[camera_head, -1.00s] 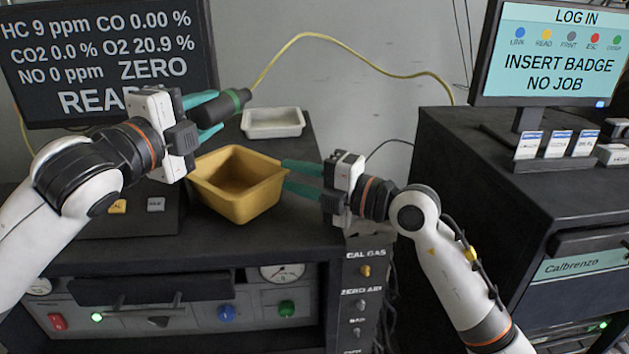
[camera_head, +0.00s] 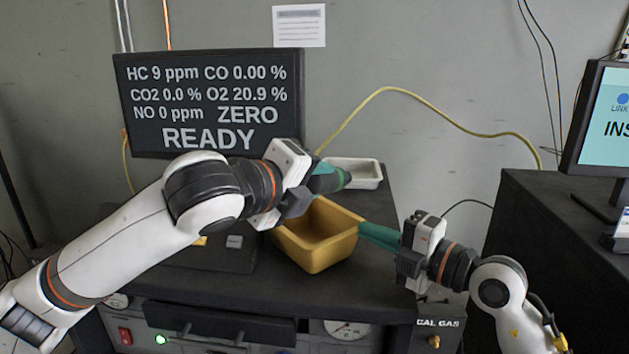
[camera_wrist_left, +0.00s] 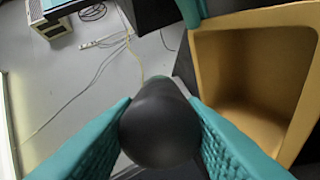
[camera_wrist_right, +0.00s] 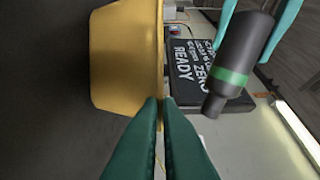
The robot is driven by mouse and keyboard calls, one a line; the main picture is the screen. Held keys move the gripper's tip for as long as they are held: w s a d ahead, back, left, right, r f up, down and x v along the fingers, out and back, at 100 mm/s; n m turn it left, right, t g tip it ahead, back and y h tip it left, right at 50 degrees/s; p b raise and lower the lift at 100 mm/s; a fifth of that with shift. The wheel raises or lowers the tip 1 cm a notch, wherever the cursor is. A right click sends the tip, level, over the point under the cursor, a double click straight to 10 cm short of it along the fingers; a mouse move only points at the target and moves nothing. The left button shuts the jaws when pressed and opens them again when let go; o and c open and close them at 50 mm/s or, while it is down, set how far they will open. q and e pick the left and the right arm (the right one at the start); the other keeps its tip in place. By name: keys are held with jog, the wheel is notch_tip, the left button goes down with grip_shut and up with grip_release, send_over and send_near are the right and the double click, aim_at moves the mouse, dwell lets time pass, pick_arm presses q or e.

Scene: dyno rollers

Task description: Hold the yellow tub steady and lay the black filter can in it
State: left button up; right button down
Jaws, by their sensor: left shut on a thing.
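The yellow tub (camera_head: 312,257) stands upright on the dark bench top, its inside empty in the left wrist view (camera_wrist_left: 245,85). My left gripper (camera_head: 322,172) is shut on the black filter can (camera_head: 329,185), which has a green band and a narrower neck. The can is held up near the tub's far side, tilted in the right wrist view (camera_wrist_right: 243,50) and apart from the tub. The can's blunt end faces the left wrist camera (camera_wrist_left: 160,125). My right gripper (camera_head: 362,231) is shut on the tub's right rim, its fingertips together there in the right wrist view (camera_wrist_right: 160,101).
A white tray (camera_head: 366,182) sits behind the tub. A monitor (camera_head: 205,105) stands at the back left, and a yellow hose (camera_head: 430,97) runs along the wall. A second dark cabinet (camera_head: 540,230) is at the right. Bare bench top lies in front of the tub.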

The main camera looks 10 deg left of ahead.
pick_arm(q)
jog(key=s+m+y, duration=0.1)
jog(key=m, duration=0.1)
jog(key=s+f+m+g+y, duration=0.1)
jog(key=m+y, duration=0.1)
jog(key=d+m+y, duration=0.1)
jog(key=m, duration=0.1)
jog(key=shift+s+f+g, duration=0.25)
jog(key=shift+s+g, duration=0.15)
jog(key=shift+w+a+f+m+y, duration=0.35)
jog(key=shift+w+f+m+y, duration=0.2)
jog(key=shift+w+f, duration=0.3)
jog(key=shift+w+a+f+m+y, duration=0.3)
jog(key=shift+w+f+m+y, duration=0.25)
jog(key=shift+f, duration=0.55)
jog(key=shift+w+a+f+m+y, duration=0.4)
jog(key=shift+w+f+m, duration=0.2)
jog(key=shift+w+f, duration=0.35)
jog(key=o, duration=1.3)
jog(key=shift+s, duration=0.1)
pick_arm(e)
jog(key=shift+f, duration=0.1)
